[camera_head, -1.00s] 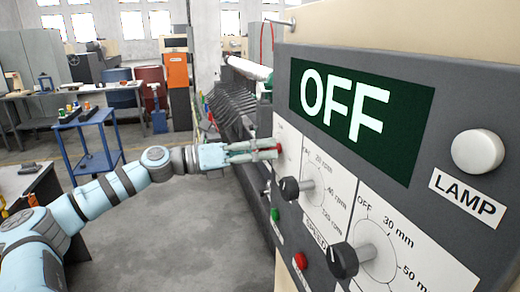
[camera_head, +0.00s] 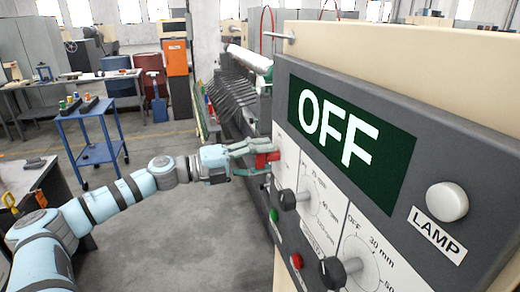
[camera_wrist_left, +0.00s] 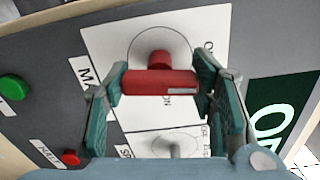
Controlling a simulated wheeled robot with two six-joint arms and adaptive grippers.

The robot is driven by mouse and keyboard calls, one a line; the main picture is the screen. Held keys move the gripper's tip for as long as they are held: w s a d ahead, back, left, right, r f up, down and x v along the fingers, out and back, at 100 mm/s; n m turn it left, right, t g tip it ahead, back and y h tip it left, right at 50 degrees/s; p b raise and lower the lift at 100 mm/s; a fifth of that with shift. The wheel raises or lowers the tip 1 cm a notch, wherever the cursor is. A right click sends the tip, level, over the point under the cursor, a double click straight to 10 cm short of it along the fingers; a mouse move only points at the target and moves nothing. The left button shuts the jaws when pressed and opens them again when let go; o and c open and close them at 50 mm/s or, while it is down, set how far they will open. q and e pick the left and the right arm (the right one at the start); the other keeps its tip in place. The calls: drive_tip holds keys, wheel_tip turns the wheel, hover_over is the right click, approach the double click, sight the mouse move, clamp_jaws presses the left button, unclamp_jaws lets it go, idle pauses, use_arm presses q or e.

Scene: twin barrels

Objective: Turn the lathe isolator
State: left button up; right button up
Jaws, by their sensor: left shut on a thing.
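The lathe isolator is a red bar-shaped handle (camera_wrist_left: 150,83) on a round red stem, standing out from a white plate on the grey control panel (camera_wrist_left: 255,35). In the left wrist view my left gripper (camera_wrist_left: 160,80) has a green finger at each end of the handle and is shut on it. In the head view the left gripper (camera_head: 262,152) is at the panel's far left edge, with the red handle (camera_head: 266,161) between its fingers. The green display (camera_head: 350,133) reads OFF. The handle's plate is partly hidden. My right gripper is not in view.
The panel also carries black speed (camera_head: 287,199) and feed (camera_head: 332,272) knobs, green (camera_head: 274,215) and red (camera_head: 297,261) buttons, and a lamp (camera_head: 447,201). A blue cart (camera_head: 90,115) stands behind my left arm. Open floor lies left of the lathe.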

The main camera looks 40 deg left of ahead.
use_arm(q)
drive_tip(key=shift+r+n+p, duration=0.15)
drive_tip(key=shift+n+p, duration=0.4)
drive_tip(key=shift+n, duration=0.35)
drive_tip(key=shift+a, duration=0.1)
drive_tip(key=o, duration=1.2)
drive_tip(key=shift+c, duration=0.2)
